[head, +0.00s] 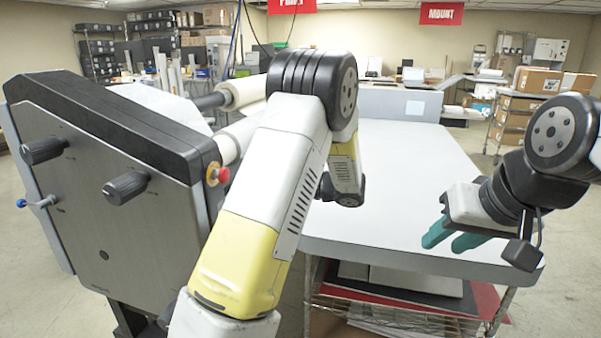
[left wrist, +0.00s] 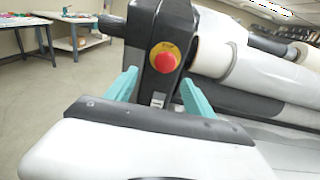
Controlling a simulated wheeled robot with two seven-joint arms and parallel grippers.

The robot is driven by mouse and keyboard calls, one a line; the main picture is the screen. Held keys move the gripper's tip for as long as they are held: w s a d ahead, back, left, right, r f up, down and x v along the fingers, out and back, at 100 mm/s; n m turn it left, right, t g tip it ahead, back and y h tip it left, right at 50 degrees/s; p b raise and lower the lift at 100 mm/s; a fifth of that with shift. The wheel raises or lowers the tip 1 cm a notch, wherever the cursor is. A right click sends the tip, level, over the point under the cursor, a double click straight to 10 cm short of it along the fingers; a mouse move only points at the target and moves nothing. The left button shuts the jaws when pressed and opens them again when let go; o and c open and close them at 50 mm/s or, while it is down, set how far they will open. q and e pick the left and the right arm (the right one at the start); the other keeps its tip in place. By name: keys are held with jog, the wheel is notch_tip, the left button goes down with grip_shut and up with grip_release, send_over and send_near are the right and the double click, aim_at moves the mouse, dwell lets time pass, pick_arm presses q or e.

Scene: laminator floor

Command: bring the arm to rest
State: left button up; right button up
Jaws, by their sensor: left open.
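My left arm (head: 265,200) reaches up and forward across the middle of the head view. Its gripper is hidden there behind the arm's own links. In the left wrist view the left gripper (left wrist: 160,92) is open, its two teal fingers well apart and nothing held. Beyond them is the laminator's end housing with a red stop button (left wrist: 165,58). My right gripper (head: 452,243) is at the right of the head view, near the table's front right edge. Its teal fingers show a gap and hold nothing that I can see.
The laminator (head: 100,215) with knobs and rolls stands at the left, close to my left arm. It also has the red button (head: 222,174). A pale table (head: 410,170) lies ahead, its top mostly clear. Boxes on a cart (head: 520,110) stand at the back right.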

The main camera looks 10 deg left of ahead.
pick_arm(q)
jog(key=s+a+f+n+g+h, duration=0.1)
jog(key=s+n+g+h, duration=0.1)
jog(key=s+n+h, duration=0.9)
jog(key=s+d+r+n+t+h, duration=0.3)
jog(key=s+d+h, duration=0.1)
jog(key=s+d, duration=0.2)
jog(key=s+d+r+n+t+h, duration=0.3)
jog(key=s+d+t+h, duration=0.1)
jog(key=s+d, duration=0.2)
jog(key=shift+s+d+n+h, duration=0.3)
jog(key=shift+s+d+n, duration=0.1)
jog(key=shift+s, duration=0.2)
jog(key=shift+a, duration=0.15)
